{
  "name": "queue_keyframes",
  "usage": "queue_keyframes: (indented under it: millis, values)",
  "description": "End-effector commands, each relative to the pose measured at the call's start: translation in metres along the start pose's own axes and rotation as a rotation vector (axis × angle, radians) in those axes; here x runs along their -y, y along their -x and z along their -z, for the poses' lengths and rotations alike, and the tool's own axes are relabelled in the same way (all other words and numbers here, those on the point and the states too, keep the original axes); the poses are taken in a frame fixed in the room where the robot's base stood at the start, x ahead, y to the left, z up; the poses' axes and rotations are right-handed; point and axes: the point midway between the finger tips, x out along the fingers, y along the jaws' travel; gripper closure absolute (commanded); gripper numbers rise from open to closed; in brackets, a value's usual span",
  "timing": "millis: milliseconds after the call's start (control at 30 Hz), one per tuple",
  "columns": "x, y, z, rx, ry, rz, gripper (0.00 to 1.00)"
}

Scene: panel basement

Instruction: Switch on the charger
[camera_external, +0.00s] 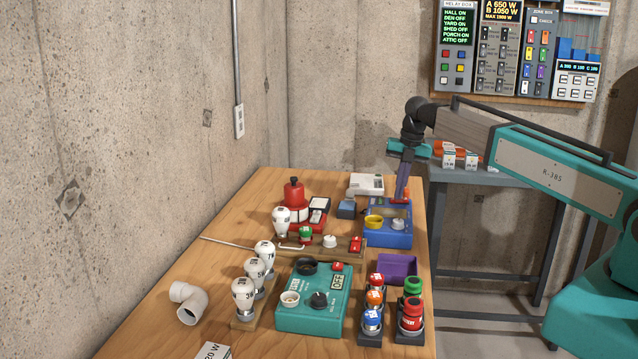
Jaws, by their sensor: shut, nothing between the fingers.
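My gripper (402,197) points down at the far right of the wooden table, at the back edge of a blue box (398,240). Its narrow fingers are shut with nothing between them. A small red part shows beside the fingertips; I cannot tell whether they touch it. The blue box holds a yellow round cup and a grey round piece. A teal box (312,325) nearer the front has a black knob, a red piece and a display reading OFF. No label naming the charger is legible, so I cannot tell which device it is.
White bulbs (243,295) stand in a wooden rack at the left. Red, orange, blue and green capped pieces (411,316) stand at the front right. A purple tray (398,268) lies behind them. A red canister (293,193) stands at the back. The table's left side is mostly clear.

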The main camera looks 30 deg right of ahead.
Motion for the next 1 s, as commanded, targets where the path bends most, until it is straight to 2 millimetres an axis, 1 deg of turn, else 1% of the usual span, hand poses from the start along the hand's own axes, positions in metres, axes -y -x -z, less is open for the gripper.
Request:
queue_keyframes:
  millis: [333, 467, 667, 900, 933, 1000]
  values:
    - [0.000, 0.001, 0.000, 0.000, 0.000, 0.000, 1.00]
    - [-0.001, 0.005, 0.000, 0.000, 0.000, 0.000, 1.00]
    - [-0.005, 0.020, 0.000, 0.000, 0.000, 0.000, 1.00]
    - [-0.012, 0.043, 0.000, 0.001, 0.000, -0.001, 1.00]
    - [-0.013, 0.042, -0.001, 0.001, 0.000, -0.001, 1.00]
    - [-0.014, 0.046, -0.001, 0.001, 0.000, -0.001, 1.00]
